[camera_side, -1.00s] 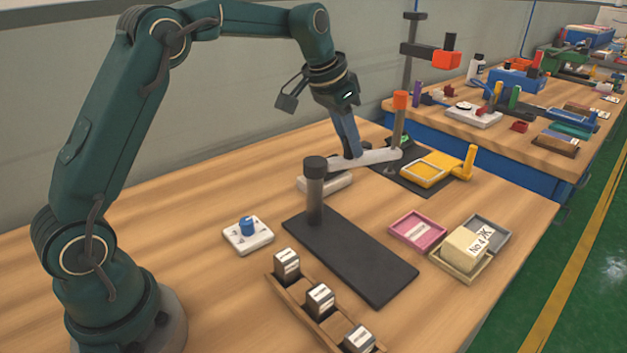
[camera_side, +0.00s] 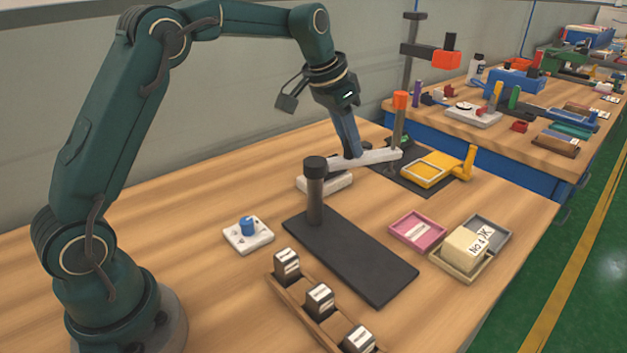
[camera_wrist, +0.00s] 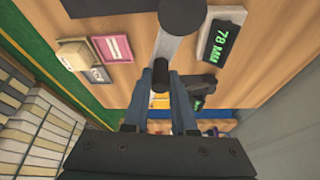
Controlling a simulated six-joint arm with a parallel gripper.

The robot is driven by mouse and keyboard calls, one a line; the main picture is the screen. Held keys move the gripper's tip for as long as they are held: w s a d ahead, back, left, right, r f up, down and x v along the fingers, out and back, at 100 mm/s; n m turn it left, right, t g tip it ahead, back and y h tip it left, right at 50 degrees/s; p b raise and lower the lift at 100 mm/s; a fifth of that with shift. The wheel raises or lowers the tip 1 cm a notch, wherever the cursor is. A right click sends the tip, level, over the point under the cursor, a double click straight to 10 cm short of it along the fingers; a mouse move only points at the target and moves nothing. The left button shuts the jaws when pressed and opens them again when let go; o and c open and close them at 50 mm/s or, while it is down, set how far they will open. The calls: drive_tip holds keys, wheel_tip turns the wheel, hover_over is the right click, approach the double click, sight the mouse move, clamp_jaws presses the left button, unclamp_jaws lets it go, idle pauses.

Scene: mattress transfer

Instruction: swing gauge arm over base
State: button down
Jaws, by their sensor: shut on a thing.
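The gauge's dark base plate (camera_side: 355,262) lies flat on the table, with an upright dark-capped post (camera_side: 315,195) at its far left end. The pale gauge arm (camera_side: 372,158) runs from near the post top toward the back right, off the plate. In the wrist view the arm (camera_wrist: 172,50) reaches from the dark cap (camera_wrist: 183,15) down between my fingers, with a dark peg (camera_wrist: 160,77) on it. My gripper (camera_side: 353,153) is shut on the gauge arm. The fingers hide part of it. A display (camera_wrist: 224,42) beside the post reads 78 MM.
An orange-tipped post (camera_side: 399,115) stands on a dark mat close to the arm's far end, near a yellow fixture (camera_side: 430,170). A pink tray (camera_side: 417,230) and a box marked No 4 (camera_side: 465,247) lie right of the plate. A block rack (camera_side: 290,305) lies in front.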

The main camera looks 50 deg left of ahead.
drive_tip(key=shift+d, duration=0.1)
idle(0.3)
drive_tip(key=s+d+m+g+h, duration=0.3)
drive_tip(key=s+m, duration=0.3)
drive_tip(key=m, duration=0.8)
drive_tip(key=shift+d+h, duration=0.4)
drive_tip(key=shift+d, duration=0.15)
drive_tip(key=shift+s+r+g, duration=0.1)
drive_tip(key=shift+g, duration=0.2)
drive_tip(key=c, duration=0.7)
unclamp_jaws()
drive_tip(key=shift+c, duration=0.2)
